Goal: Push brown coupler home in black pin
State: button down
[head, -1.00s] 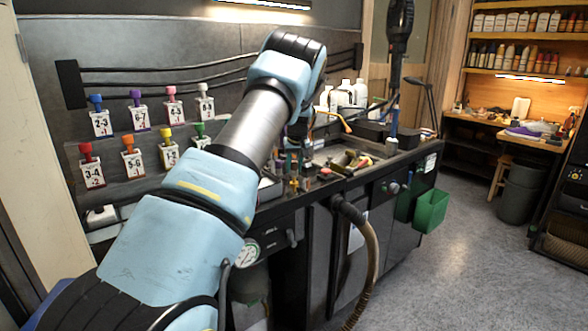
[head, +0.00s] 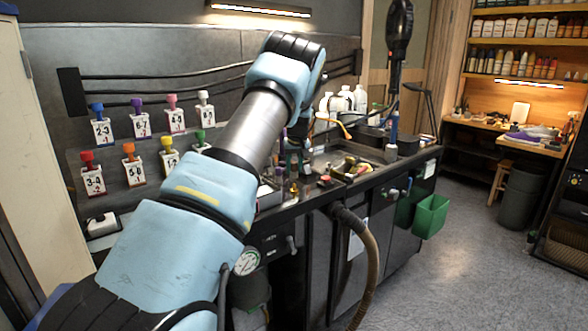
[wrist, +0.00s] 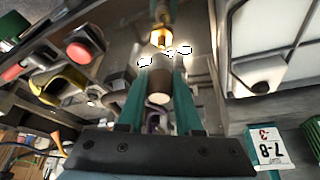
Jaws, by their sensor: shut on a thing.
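In the wrist view my gripper (wrist: 158,92) has its two teal fingers closed on a brown cylinder, the brown coupler (wrist: 158,82). Only its middle shows between the fingertips. A brass fitting (wrist: 160,38) stands just beyond it, with bright white glints around it. I cannot make out the black pin, nor whether the coupler touches anything at its far end. In the head view the gripper is small and mostly hidden by my arm above the bench.
A red button (wrist: 80,53) and a yellow curved part (wrist: 62,84) lie left in the wrist view. In the head view, numbered tags hang left, and a green bin (head: 431,215) hangs on the bench's right side.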

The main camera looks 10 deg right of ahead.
aim_at(294, 162)
jog(key=shift+r+p, duration=1.65)
jog(key=shift+r, duration=1.35)
